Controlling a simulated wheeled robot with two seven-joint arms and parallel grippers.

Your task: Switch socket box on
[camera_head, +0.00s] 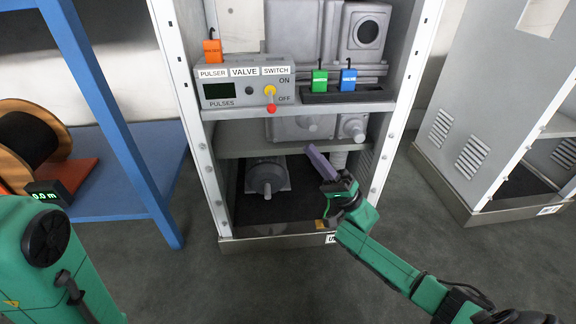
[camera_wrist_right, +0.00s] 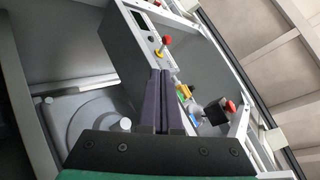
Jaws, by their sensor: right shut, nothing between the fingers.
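The grey socket box (camera_head: 245,85) sits on the upper cabinet shelf, labelled PULSER, VALVE and SWITCH. Its toggle switch (camera_head: 271,101) has a yellow base and a red tip that points down beside OFF. In the right wrist view, the red-tipped switch (camera_wrist_right: 165,43) shows just beyond the fingertips. My right gripper (camera_head: 314,153) has purple fingers, shut and empty. It is in front of the cabinet, below and to the right of the switch, apart from it. The fingers also show together in the wrist view (camera_wrist_right: 162,76). My left arm is at the lower left; its gripper is out of view.
An orange plug (camera_head: 212,49) stands at PULSER. Green (camera_head: 319,80) and blue (camera_head: 348,79) plugs stand in a black holder (camera_head: 345,97) right of the box. Cabinet posts flank the opening. A blue table (camera_head: 130,160) with a cable reel (camera_head: 25,145) is at left.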

